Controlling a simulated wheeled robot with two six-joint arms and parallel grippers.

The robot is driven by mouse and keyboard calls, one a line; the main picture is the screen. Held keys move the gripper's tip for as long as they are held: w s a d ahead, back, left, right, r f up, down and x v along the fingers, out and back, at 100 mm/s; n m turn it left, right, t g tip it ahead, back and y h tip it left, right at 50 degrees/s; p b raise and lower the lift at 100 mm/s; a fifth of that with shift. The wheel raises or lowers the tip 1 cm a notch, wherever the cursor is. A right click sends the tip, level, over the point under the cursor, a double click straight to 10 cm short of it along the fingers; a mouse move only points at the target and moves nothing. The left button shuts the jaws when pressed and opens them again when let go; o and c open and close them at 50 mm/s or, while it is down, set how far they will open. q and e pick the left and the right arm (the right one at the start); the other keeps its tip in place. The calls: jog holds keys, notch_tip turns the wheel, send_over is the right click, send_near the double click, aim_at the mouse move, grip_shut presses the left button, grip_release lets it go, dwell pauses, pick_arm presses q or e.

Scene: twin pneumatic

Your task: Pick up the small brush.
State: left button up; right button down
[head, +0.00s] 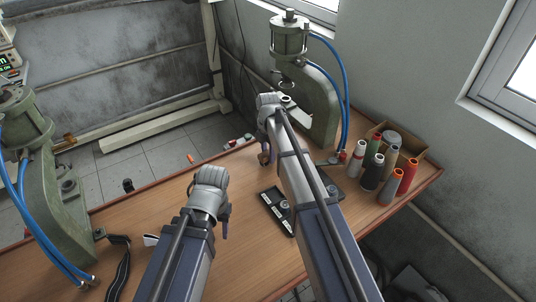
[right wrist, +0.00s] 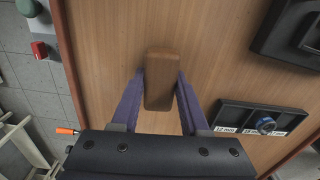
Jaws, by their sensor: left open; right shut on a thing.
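The small brush (right wrist: 158,80) shows in the right wrist view as a brown, wooden-looking block with rounded edges; no bristles are visible. My right gripper (right wrist: 158,92) is shut on it, with one purple finger on each side. In the head view the brush (head: 264,158) is a small brown shape at the right gripper (head: 268,152), partly hidden by the gripper. I cannot tell how far it is above the table. My left gripper (head: 226,222) is open over the front middle of the table, and its fingers are mostly hidden by its own wrist.
A green press (head: 322,112) with blue hoses stands behind the right arm, another (head: 40,190) at the left. Several spools (head: 374,170) stand by a cardboard box at right. A black labelled tray (right wrist: 262,118) lies near the right gripper. The table's left middle is clear.

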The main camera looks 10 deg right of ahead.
aim_at(268, 152)
notch_tip(268, 152, up, 9)
jog(key=p, duration=0.8)
pick_arm(q)
notch_tip(268, 152, up, 9)
